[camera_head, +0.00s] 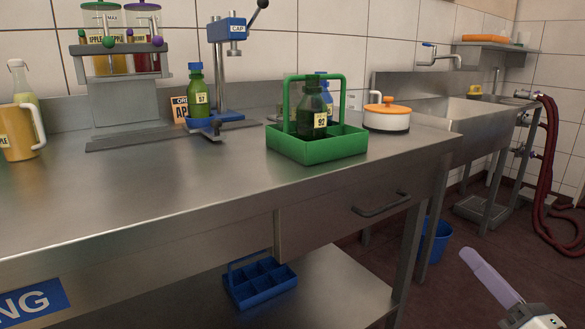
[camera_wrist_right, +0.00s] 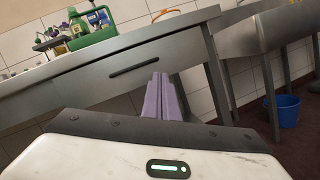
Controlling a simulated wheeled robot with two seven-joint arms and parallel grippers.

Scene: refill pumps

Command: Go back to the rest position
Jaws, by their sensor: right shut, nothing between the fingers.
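My right gripper (camera_head: 484,273) is at the lower right of the head view, over the floor and clear of the counter's right end. Its purple fingers are together with nothing between them. In the right wrist view the fingers (camera_wrist_right: 160,97) point toward the counter front, below the drawer handle (camera_wrist_right: 134,66). My left gripper is in neither view. A green carrier (camera_head: 318,148) stands on the steel counter (camera_head: 180,190) and holds a dark green bottle (camera_head: 312,108) labelled 92 and a blue-capped bottle partly hidden behind it.
A green bottle (camera_head: 196,92) stands at the blue capping press (camera_head: 229,30). Two dispensers, an orange jug (camera_head: 17,132) and an orange-lidded pot (camera_head: 386,115) are on the counter. A blue crate (camera_head: 262,285) is on the lower shelf. A blue bucket (camera_head: 434,242) stands near the sink.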

